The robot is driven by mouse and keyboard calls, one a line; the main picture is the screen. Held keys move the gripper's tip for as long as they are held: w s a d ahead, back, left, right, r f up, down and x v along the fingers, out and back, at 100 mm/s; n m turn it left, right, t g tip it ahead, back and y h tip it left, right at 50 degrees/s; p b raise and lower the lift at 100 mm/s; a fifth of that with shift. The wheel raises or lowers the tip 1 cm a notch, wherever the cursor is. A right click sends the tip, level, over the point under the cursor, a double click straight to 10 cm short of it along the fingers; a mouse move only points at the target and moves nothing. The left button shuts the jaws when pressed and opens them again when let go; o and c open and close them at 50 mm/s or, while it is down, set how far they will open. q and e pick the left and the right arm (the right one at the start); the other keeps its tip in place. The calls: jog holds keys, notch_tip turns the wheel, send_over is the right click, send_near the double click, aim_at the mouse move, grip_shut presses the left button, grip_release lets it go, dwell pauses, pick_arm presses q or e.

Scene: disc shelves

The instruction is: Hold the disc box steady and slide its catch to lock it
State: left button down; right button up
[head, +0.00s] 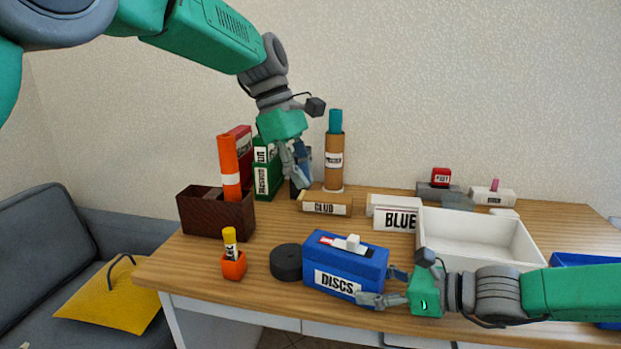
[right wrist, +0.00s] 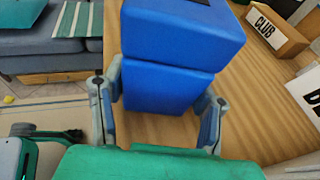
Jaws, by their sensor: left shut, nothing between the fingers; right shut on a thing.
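The blue disc box (head: 320,262), labelled DISCS, stands upright near the table's front edge. On its top is a white catch (head: 351,242) with a red patch to its left. My right gripper (head: 378,285) is shut on the right end of the box. The right wrist view shows the blue box (right wrist: 170,85) between its two fingers; the catch and label are out of sight there. My left gripper (head: 298,182) is shut and empty, in the air above and behind the box, apart from the catch.
A dark round disc (head: 286,262) lies left of the box, near an orange holder (head: 234,266) with a yellow tube. Behind are the CLUB box (head: 326,204), the BLUE box (head: 396,219) and a cardboard tube (head: 333,172). An open white tray (head: 480,239) is at the right.

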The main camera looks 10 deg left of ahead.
jog(key=o, duration=0.9)
jog(key=shift+o, duration=0.2)
